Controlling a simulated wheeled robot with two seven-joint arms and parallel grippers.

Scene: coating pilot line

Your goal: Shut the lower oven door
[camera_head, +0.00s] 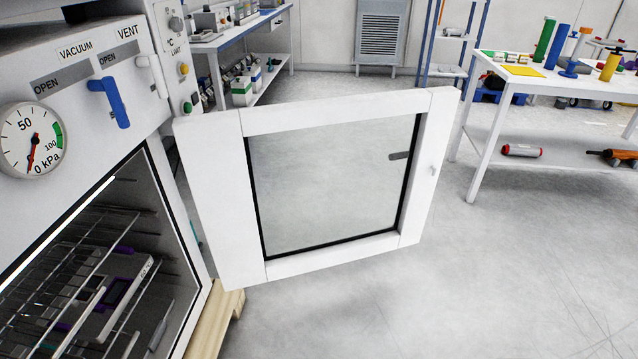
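The lower oven door (222,200) is white with a large glass window (330,185) in a black seal. It stands wide open, swung out to the right of the oven (75,125). A small dark part (399,156) shows at the right of the window, and a small light knob or latch (433,170) sits on the right frame bar. The oven chamber is open at the lower left, with wire racks (70,270) and a light device with a purple panel (118,290) inside. Neither of my grippers is in view.
A gauge (32,140) and a blue vacuum lever (112,102) are on the oven front above the chamber. A wooden pallet (214,325) shows under the oven. A white table (540,82) with coloured cylinders stands at the right. The grey floor (440,290) before the door is clear.

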